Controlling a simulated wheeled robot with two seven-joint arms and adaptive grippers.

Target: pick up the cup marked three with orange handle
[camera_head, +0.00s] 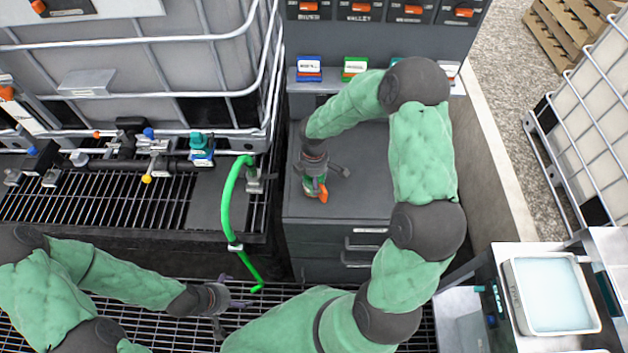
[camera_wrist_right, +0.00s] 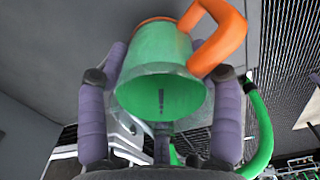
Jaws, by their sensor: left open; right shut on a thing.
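The green cup with the orange handle (camera_wrist_right: 160,75) is between the purple fingers of my right gripper (camera_wrist_right: 168,62), which is shut on it. The cup's open mouth faces the wrist camera, and the handle sticks out at the upper right. A dark mark shows inside the cup; I cannot read a number. In the head view the cup (camera_head: 311,190) is mostly hidden under my right gripper (camera_head: 320,172), over the grey cabinet top (camera_head: 365,205). Whether it touches the top cannot be told. My left gripper (camera_head: 238,303) is open and empty over the floor grating at lower left.
A green hose (camera_head: 228,205) curves down left of the cabinet. A caged tote (camera_head: 130,60) with valves stands at the upper left. Blue (camera_head: 308,69) and green (camera_head: 355,67) labelled items stand on the back ledge. A tray of pale liquid (camera_head: 553,295) is at right.

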